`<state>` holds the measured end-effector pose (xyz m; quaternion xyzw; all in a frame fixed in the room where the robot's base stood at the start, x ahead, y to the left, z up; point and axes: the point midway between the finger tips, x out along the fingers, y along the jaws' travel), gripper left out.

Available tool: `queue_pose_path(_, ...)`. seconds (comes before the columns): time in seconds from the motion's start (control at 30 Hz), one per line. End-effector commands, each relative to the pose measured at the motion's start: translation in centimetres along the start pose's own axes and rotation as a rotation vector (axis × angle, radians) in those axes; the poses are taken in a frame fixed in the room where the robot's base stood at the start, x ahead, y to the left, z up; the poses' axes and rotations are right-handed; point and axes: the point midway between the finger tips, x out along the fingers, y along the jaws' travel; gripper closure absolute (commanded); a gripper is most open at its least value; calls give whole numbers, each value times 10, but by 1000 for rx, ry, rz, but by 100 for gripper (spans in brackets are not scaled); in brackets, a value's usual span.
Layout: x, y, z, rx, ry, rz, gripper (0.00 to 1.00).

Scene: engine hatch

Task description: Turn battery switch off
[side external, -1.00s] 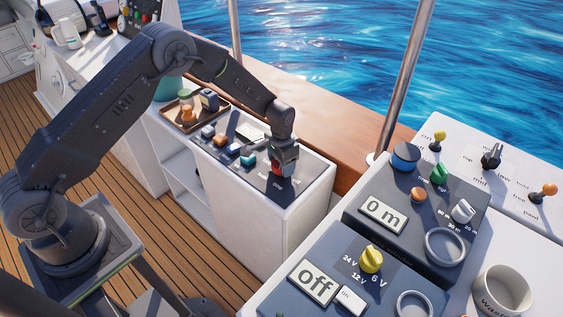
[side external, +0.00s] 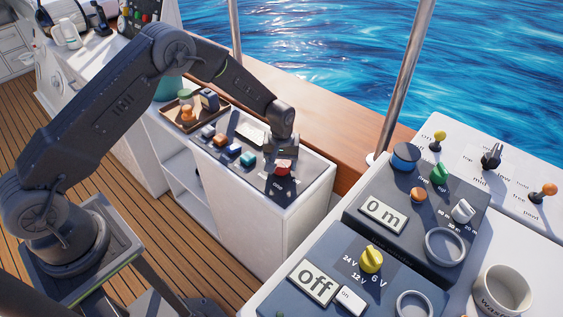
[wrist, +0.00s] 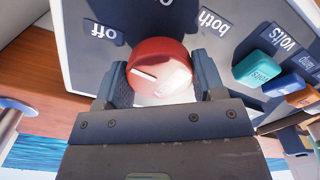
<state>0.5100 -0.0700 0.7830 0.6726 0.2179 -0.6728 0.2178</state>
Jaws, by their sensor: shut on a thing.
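The battery switch is a round red knob (wrist: 160,68) with a white pointer line, set on a dark panel (wrist: 100,65). In the side external view the knob (side external: 283,169) shows at the panel's right end. My gripper (wrist: 162,74) is shut on the knob, with one finger on each side. In the side external view my gripper (side external: 284,152) points down at it. In the wrist view the labels read upside down: "off" (wrist: 104,33) is at upper left and "both" (wrist: 214,23) at upper right. The fingers partly hide the knob's sides.
Teal (wrist: 258,68), blue (wrist: 284,85) and orange (wrist: 300,97) rocker switches sit beside the knob. A brown tray (side external: 172,115) with small items lies behind the panel. A wooden ledge (side external: 330,160) runs along the water side.

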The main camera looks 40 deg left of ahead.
Motion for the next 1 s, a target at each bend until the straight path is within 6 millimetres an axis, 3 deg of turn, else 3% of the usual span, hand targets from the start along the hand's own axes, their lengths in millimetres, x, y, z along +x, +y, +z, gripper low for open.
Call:
queue_pose_path(0.4,-1,0,0,-161,1,1,61)
queue_pose_path(0.9,-1,0,0,-180,0,2,61)
queue_pose_path(0.93,-1,0,-1,-180,0,2,34)
queue_pose_path(1.0,-1,0,0,-179,0,2,28)
